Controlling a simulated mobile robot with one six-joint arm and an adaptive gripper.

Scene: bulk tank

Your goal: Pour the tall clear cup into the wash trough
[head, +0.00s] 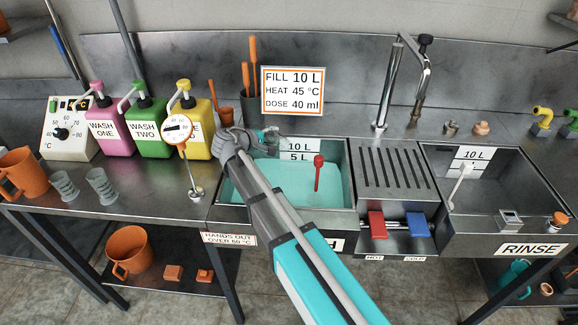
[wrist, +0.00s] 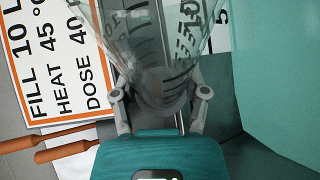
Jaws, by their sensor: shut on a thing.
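My gripper (wrist: 160,92) is shut on the tall clear cup (wrist: 150,45), with a fingertip on each side of its narrow lower part. The wide end of the cup points away from my palm. In the head view my gripper (head: 258,137) is above the rear left of the wash trough (head: 348,182), and the cup is small and partly hidden there. The cup looks tipped well over to the right. I cannot make out its contents. The trough holds teal liquid (head: 335,202), and a red-topped rod (head: 318,172) stands in it.
The sign (head: 293,91) and a dark holder with orange-handled tools (head: 252,108) stand behind the trough. Three pump bottles, the yellow one (head: 202,140) nearest, and a dial gauge (head: 177,129) stand left. Right are the ribbed drainer (head: 388,165) and rinse trough (head: 510,185).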

